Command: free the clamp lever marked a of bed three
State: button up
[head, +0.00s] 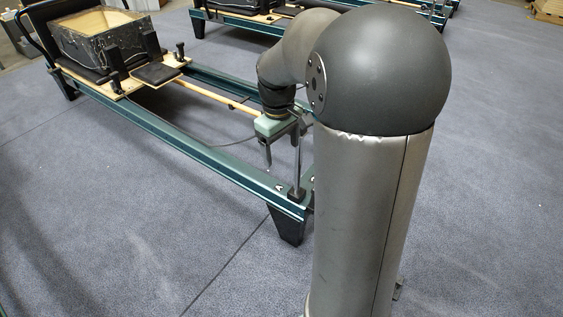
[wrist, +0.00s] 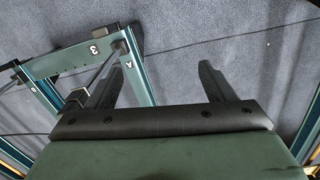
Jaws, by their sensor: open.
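In the head view my gripper (head: 268,160) points down over the near end of the bed (head: 190,150), left of an upright metal post.
The metal post (head: 297,165) stands on the bed's near corner, close to my gripper; its dark top (wrist: 76,98) is beside the left-hand finger. A carriage with a clear-covered box (head: 100,40) is at the bed's far end. Open floor lies left.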

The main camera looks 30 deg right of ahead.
jog(key=w+d+f+n+b, duration=0.1)
jog(key=w+d+f+b, duration=0.4)
jog(key=d+f, duration=0.5)
jog(key=w+d+f+n+b, duration=0.1)
jog(key=w+d+f+b, duration=0.1)
jog(key=d+f+b, duration=0.7)
jog(key=shift+y, duration=0.3)
jog(key=f+b, duration=0.1)
jog(key=f, duration=0.5)
jog(key=f+b, duration=0.1)
jog(key=f, duration=0.5)
jog(key=f+b, duration=0.2)
jog(key=f, duration=0.4)
jog(key=shift+w+d+f, duration=0.15)
jog(key=shift+d+f, duration=0.1)
jog(key=shift+d, duration=0.15)
